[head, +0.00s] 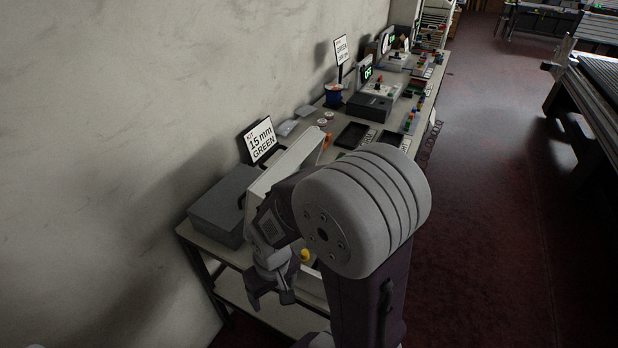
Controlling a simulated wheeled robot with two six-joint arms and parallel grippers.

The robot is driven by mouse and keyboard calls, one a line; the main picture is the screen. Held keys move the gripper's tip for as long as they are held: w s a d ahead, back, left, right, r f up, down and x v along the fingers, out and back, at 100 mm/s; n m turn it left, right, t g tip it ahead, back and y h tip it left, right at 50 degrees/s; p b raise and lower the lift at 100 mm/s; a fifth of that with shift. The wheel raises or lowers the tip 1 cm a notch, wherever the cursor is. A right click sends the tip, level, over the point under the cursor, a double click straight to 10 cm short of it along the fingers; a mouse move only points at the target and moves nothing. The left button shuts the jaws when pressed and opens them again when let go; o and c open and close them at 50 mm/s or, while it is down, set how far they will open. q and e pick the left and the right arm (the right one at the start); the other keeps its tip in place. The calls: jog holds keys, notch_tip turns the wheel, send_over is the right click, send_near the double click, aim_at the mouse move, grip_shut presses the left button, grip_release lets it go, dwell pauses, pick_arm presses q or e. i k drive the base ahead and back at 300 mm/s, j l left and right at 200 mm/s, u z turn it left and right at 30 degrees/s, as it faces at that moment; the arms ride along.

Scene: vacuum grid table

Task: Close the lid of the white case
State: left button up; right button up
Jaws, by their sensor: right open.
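The white case's lid (292,160) stands raised and tilted on the bench near its front end, beside a grey box. My right arm covers most of the case's lower part, so its inside is largely hidden. A small yellow object (304,256) shows just right of my gripper; I cannot tell if it lies in the case. My right gripper (270,301) is open and points down in front of the lid, near the bench's front end. I see nothing between its fingers, and no contact with the lid is visible. My left gripper is not in view.
The grey box (224,206) stands left of the lid, against the wall. A "15 mm GREEN" sign (260,140) stands behind. The red floor (480,210) to the right is clear.

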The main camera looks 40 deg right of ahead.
aim_at(304, 152)
jog(key=i+j+z, duration=0.15)
jog(key=z, duration=0.3)
jog(key=i+j+z, duration=0.2)
jog(key=z, duration=0.25)
jog(key=i+j+z, duration=0.1)
jog(key=j+z, duration=0.15)
jog(key=z, duration=0.2)
jog(key=j+z, duration=0.3)
jog(key=z, duration=0.15)
jog(key=i+j+z, duration=0.1)
jog(key=j+z, duration=0.35)
jog(key=l, duration=0.15)
